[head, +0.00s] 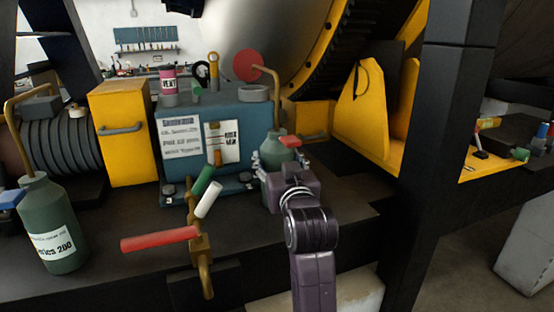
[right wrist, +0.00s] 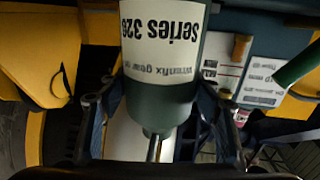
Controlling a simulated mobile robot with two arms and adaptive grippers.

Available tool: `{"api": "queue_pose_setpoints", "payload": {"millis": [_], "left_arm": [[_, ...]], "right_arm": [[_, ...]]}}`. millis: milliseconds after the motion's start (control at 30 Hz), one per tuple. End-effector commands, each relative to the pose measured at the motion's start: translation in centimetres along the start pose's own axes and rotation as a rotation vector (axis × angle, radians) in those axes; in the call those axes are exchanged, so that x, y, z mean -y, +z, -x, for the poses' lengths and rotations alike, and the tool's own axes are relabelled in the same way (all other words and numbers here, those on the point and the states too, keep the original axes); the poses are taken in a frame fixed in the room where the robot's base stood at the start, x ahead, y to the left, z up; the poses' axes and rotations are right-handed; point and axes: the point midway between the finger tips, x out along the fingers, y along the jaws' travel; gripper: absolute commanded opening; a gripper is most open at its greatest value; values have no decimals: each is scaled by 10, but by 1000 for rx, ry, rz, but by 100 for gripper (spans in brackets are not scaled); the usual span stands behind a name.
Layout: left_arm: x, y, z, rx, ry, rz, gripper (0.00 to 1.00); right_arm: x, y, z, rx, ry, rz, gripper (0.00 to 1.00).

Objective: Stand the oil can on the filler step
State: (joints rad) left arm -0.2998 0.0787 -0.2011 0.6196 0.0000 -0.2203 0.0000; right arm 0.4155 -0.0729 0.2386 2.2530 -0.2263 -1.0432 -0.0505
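A green oil can (head: 274,150) with a brass spout and red lever stands upright in front of the blue housing (head: 258,112). My right gripper (head: 274,178) is at this can and hides its lower part. In the right wrist view the can (right wrist: 165,100) appears upside down, labelled Series 320, with a finger against each side. I cannot tell whether its base touches anything. A low dark-blue ledge (head: 228,190) with bolts runs along the housing's foot; I cannot tell for sure whether it is the filler step. My left gripper is not in view.
Another green can (head: 53,225), with a Series 200 label and blue lever, stands at left. Brass valve pipework (head: 201,250) with red, green and white handles rises at the dark bench's front edge. A yellow box (head: 122,135) stands left; a black post (head: 440,150) is right.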

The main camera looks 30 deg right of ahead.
Motion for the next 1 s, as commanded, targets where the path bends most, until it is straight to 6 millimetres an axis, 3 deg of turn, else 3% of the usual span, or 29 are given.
{"api": "queue_pose_setpoints", "payload": {"millis": [133, 467, 1000], "left_arm": [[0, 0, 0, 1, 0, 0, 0], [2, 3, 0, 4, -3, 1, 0], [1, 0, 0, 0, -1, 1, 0]], "right_arm": [[0, 0, 0, 2, 0, 0, 76], [0, 5, 1, 14, -1, 1, 76], [0, 2, 69, 5, -1, 1, 76]]}}
